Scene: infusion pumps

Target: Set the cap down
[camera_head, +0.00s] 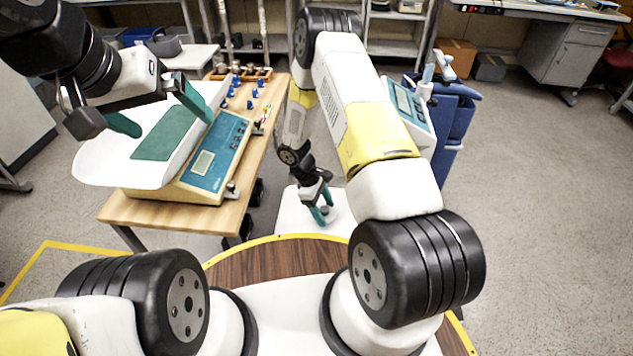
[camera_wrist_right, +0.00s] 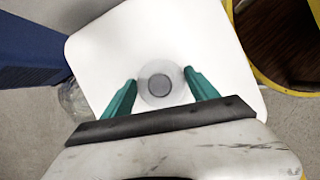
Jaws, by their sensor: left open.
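A round translucent piece with a grey centre (camera_wrist_right: 158,88), which looks like the cap, shows in the right wrist view over a white surface (camera_wrist_right: 105,50). My right gripper (camera_wrist_right: 160,78) has one teal finger on each side of it, close to its rim. I cannot tell whether the fingers press on it or whether it rests on the surface. In the head view my right gripper (camera_head: 323,210) points down low over the same white surface (camera_head: 290,215). My left gripper (camera_head: 165,115) is open and empty over the white tray (camera_head: 100,160) of the blue-and-tan device.
The device with a blue panel (camera_head: 215,155) stands on a wooden table (camera_head: 115,208), with several blue-topped items (camera_head: 237,80) behind it. A blue cart (camera_head: 455,115) stands to the right. A clear round object (camera_wrist_right: 72,98) shows beside the white surface.

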